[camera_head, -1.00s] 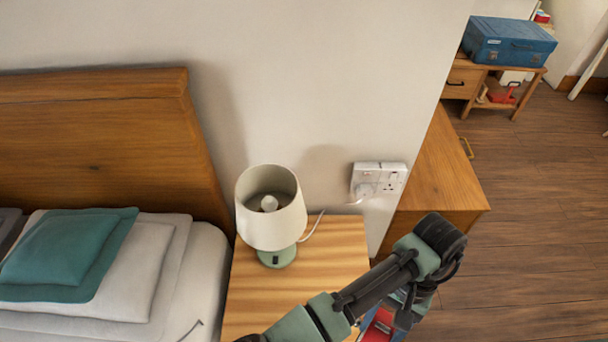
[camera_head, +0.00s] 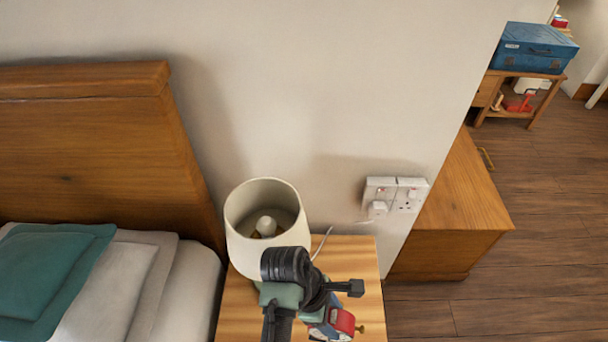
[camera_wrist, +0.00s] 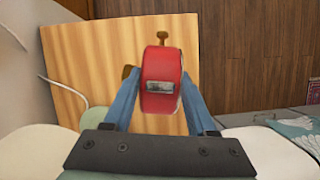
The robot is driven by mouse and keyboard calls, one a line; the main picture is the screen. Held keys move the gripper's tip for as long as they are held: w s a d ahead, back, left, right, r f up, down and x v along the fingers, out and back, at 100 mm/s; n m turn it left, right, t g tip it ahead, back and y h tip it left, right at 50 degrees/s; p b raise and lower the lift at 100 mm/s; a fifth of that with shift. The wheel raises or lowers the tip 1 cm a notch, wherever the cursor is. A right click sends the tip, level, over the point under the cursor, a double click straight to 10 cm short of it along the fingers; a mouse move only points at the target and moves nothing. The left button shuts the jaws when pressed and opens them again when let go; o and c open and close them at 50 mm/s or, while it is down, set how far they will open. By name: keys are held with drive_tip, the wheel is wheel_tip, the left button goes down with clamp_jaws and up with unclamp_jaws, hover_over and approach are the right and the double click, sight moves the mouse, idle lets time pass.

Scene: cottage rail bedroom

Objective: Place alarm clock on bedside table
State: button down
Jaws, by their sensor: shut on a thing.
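The red alarm clock (camera_wrist: 162,64), with a small brass knob, is held between the blue fingers of my gripper (camera_wrist: 160,100) in the wrist view. In the head view the clock (camera_head: 344,321) shows as a red piece beside my gripper (camera_head: 326,318), partly hidden by my wrist. The wooden bedside table (camera_head: 360,268) is below; its striped top (camera_wrist: 85,50) also fills the left of the wrist view. The clock appears over the table's right part. I cannot tell whether it touches the top.
A lamp with a cream shade (camera_head: 243,245) stands on the table, close to my wrist. Its cord runs toward the wall socket (camera_head: 395,195). The bed (camera_head: 180,290) is at the left, a wooden cabinet (camera_head: 455,215) at the right. The table top around the clock looks clear.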

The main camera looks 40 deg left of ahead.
sight(318, 334)
drive_tip(key=shift+s+a+f+n+t, duration=0.3)
drive_tip(key=shift+s+a+f+n, duration=0.5)
drive_tip(key=shift+a, duration=0.1)
wheel_tip(318, 334, down, 5)
drive_tip(key=shift+a+f+b, duration=0.15)
drive_tip(key=shift+f+b, duration=0.05)
drive_tip(key=shift+b, duration=0.45)
drive_tip(key=shift+f+b, duration=0.4)
drive_tip(key=shift+f, duration=1.8)
drive_tip(key=shift+f, duration=0.15)
drive_tip(key=shift+c, duration=1)
unclamp_jaws()
